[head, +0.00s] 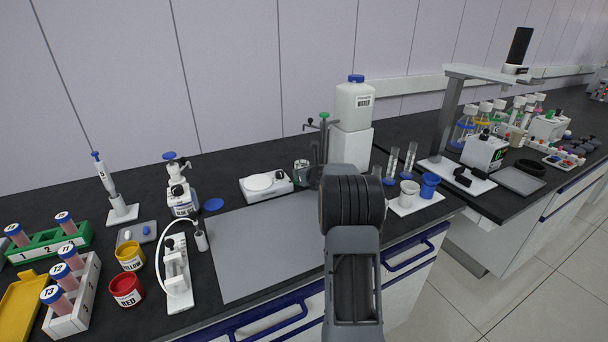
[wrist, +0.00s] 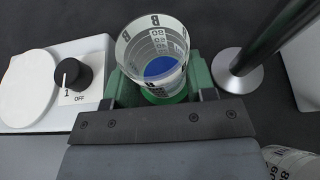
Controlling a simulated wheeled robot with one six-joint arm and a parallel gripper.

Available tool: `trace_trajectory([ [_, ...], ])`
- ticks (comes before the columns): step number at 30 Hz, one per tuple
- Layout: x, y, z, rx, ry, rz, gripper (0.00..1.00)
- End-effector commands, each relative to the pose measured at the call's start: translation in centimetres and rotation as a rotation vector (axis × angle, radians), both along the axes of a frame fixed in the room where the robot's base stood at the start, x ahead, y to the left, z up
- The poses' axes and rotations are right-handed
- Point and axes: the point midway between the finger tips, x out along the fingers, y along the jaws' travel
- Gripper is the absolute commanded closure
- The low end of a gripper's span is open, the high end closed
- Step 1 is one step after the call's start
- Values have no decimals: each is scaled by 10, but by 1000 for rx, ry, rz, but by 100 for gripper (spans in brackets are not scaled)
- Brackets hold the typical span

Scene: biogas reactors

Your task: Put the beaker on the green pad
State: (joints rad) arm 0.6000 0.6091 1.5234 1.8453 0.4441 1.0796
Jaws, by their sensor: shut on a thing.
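The clear beaker (wrist: 152,50), marked B with a printed scale, is between the two dark green fingers of my gripper (wrist: 160,88) in the wrist view. My gripper is shut on it. Blue shows at the beaker's bottom. A bright green rim, seemingly the green pad (wrist: 165,98), shows just below the beaker; most of it is hidden. I cannot tell whether the beaker touches it. In the head view the beaker (head: 301,167) is between the white hotplate and the stand, and my arm hides most of the gripper.
The white hotplate (wrist: 30,90) with its black knob is close on the left. A stand with a dark pole (wrist: 262,40) and round base is close on the right. Another marked vessel (wrist: 288,162) is at lower right. A grey mat (head: 265,250) lies clear in front.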

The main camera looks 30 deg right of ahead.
Motion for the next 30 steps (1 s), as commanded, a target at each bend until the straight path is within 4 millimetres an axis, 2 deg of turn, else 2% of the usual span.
trace_trajectory([
  [5, 0, 0, -4, 0, 0, 0, 77],
  [6, 0, 0, -3, 0, 0, 0, 48],
  [13, 0, 0, -3, 0, 0, 0, 26],
  [24, -2, 0, 3, 0, 0, -1, 24],
  [30, -34, 4, 15, -2, -2, -2, 24],
])
